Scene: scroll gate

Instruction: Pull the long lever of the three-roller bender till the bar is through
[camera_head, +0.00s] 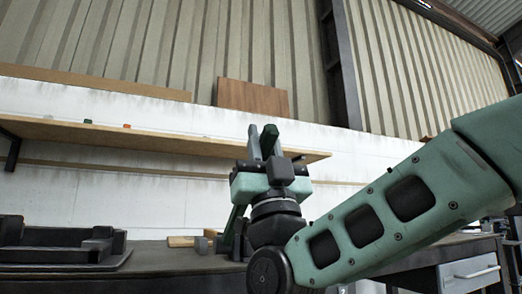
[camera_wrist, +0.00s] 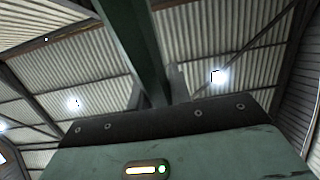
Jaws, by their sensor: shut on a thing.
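The long lever is a dark green bar; its upper end (camera_head: 269,140) stands up at my gripper in the head view. In the wrist view the lever (camera_wrist: 137,40) runs from the top edge down between the fingers. My gripper (camera_wrist: 157,88) points upward and is shut on the lever; in the head view the gripper (camera_head: 260,148) shows above the bench. A green part of the bender (camera_head: 236,228) shows low behind my wrist. My arm hides most of the bender, and I cannot make out its rollers or the bar.
A black tray-like holder (camera_head: 60,262) lies on the dark bench at the left. A wooden block (camera_head: 181,241) lies left of the bender. A wooden shelf (camera_head: 130,134) runs along the wall behind. A drawer unit (camera_head: 470,272) stands at the lower right.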

